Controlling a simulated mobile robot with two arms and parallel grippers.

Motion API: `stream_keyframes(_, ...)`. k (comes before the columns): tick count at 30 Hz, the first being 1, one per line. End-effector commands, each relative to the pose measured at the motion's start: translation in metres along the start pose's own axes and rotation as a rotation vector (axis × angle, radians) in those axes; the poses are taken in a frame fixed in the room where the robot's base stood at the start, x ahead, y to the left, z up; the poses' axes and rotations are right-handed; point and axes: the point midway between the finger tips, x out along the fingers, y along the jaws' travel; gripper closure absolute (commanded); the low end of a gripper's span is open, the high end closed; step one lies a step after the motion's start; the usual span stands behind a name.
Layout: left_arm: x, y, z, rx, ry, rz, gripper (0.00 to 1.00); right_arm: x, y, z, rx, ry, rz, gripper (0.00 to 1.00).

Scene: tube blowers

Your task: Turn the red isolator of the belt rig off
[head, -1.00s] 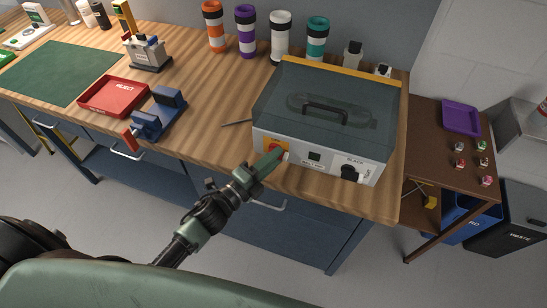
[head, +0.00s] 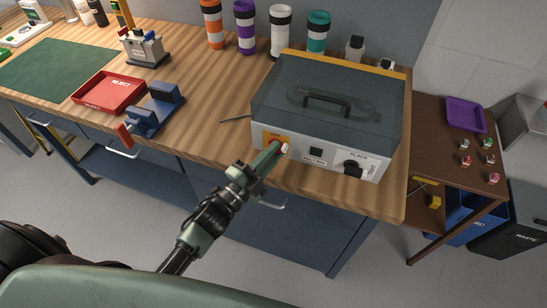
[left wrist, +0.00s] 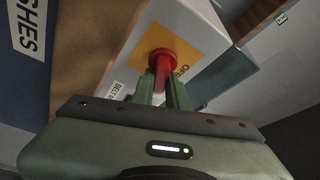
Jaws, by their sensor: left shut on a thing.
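The belt rig (head: 325,112) is a pale box with a dark see-through lid on the wooden bench. Its red isolator (left wrist: 161,62) is a round red knob on a yellow plate (left wrist: 186,42) in the left wrist view. In the head view the yellow plate (head: 269,136) shows at the left end of the front panel, and my gripper hides most of the knob. My left gripper (head: 277,151) reaches the panel from the front. In the left wrist view its two green fingers (left wrist: 162,88) are shut on the knob's red grip. My right gripper is out of view.
A black knob (head: 352,168) sits at the right of the same panel. A blue vise-like fixture (head: 155,110) and a red reject tray (head: 109,92) lie to the left on the bench. Striped tubes stand behind the rig. The floor in front is clear.

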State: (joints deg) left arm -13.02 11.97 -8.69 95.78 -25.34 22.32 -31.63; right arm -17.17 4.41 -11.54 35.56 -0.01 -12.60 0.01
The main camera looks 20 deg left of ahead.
Motion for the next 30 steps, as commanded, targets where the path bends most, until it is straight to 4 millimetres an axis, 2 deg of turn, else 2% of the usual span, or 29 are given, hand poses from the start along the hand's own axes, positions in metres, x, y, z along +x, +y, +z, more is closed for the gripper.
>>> stream_keyframes(1,-0.001,0.004,0.002,-0.042,-0.002,-0.017,1.0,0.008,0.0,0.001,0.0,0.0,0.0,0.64)
stream_keyframes(12,-0.001,0.001,0.002,-0.368,-0.003,-0.151,1.0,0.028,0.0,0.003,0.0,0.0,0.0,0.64)
stream_keyframes(30,-0.002,-0.004,0.003,-0.863,-0.004,-0.355,1.0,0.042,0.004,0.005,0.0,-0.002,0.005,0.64)
